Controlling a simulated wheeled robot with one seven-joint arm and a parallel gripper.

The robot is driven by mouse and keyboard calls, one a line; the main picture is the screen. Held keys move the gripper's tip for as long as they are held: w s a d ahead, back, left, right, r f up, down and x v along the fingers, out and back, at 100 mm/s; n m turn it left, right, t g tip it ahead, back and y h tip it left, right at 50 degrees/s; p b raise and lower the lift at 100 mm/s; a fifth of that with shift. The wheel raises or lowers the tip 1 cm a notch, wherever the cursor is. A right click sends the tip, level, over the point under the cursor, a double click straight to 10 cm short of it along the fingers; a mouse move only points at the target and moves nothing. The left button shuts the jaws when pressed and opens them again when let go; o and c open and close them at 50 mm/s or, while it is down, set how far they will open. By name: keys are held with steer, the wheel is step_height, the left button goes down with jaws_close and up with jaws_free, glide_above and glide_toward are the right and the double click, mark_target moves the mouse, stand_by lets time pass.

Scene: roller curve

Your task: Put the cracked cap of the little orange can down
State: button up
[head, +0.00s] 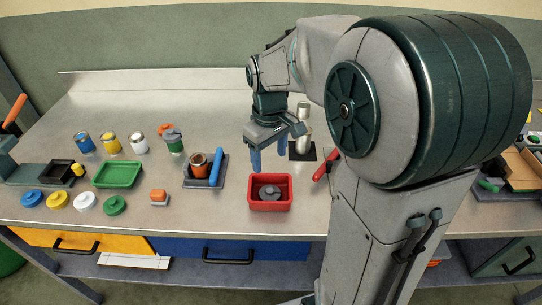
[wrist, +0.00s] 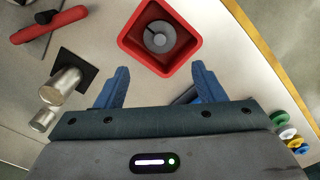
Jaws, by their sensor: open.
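A round grey cap (head: 269,192) with a raised knob lies inside the red tray (head: 285,205). In the wrist view the cap (wrist: 158,38) shows a dark line like a crack, and the red tray (wrist: 124,40) lies just beyond my fingertips. My gripper (head: 268,159) is open and empty, with its blue fingers spread apart above and behind the tray; it also shows in the wrist view (wrist: 160,72). The little orange can (head: 198,166) stands in a dark holder left of the red tray, with no cap visible on it.
A green tray (head: 118,174), several paint cans and coloured lids are at the left. The front bench strip is mostly clear.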

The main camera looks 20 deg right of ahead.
steer(key=s+r+m+t, duration=0.1)
steer(key=s+m+t, duration=0.2)
steer(key=s, duration=1.1)
steer(key=shift+s+r+m, duration=0.15)
steer(key=shift+s+m, duration=0.15)
steer(key=shift+m, duration=0.9)
